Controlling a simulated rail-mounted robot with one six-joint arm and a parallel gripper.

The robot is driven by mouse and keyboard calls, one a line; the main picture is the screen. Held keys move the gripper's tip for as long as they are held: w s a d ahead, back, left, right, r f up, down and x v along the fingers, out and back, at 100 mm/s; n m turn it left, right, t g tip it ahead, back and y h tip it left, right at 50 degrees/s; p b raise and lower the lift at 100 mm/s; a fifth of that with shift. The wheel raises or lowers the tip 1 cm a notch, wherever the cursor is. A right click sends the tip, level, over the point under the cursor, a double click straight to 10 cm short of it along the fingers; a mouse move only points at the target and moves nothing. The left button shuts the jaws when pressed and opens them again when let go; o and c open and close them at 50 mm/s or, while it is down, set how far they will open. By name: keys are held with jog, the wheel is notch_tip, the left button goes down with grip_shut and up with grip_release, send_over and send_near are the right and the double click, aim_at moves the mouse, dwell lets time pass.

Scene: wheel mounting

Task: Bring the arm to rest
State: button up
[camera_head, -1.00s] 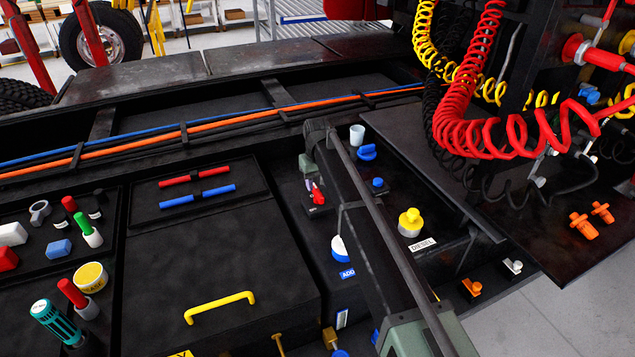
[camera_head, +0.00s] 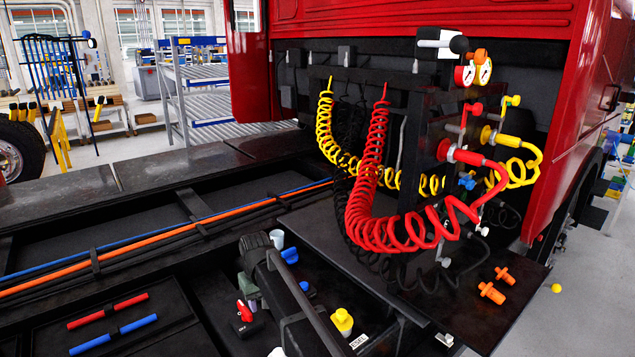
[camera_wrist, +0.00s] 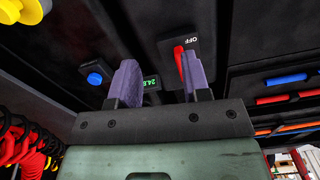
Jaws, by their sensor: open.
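My gripper (camera_wrist: 158,84) shows in the wrist view with its two purple fingers apart and nothing between them. Beyond the fingers are a small green-lit display (camera_wrist: 151,83) and a red switch (camera_wrist: 180,57) by an OFF label. In the head view my arm reaches in from the bottom edge over the black deck panel. The red switch (camera_head: 244,311) shows just left of the arm there.
Coiled red hose (camera_head: 365,215) and yellow hose (camera_head: 325,125) hang at the truck's back. A yellow cap (camera_head: 342,321) and a blue knob (camera_head: 289,256) stand right of the arm. Orange fittings (camera_head: 491,292) lie on the right plate. The red cab (camera_head: 575,130) rises at right.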

jog(key=s+d+f+m+b, duration=0.2)
jog(key=s+d, duration=0.4)
jog(key=d, duration=0.6)
jog(key=s+d+f+m+b, duration=0.2)
jog(key=s+d, duration=0.5)
jog(key=d, duration=0.5)
jog(key=s+d+f+m+b, duration=0.3)
jog(key=s+d+f+b, duration=0.1)
jog(key=d, duration=0.8)
jog(key=s+f, duration=0.1)
jog(key=s, duration=0.1)
jog(key=shift+s+d, duration=0.25)
jog(key=shift+s, duration=0.15)
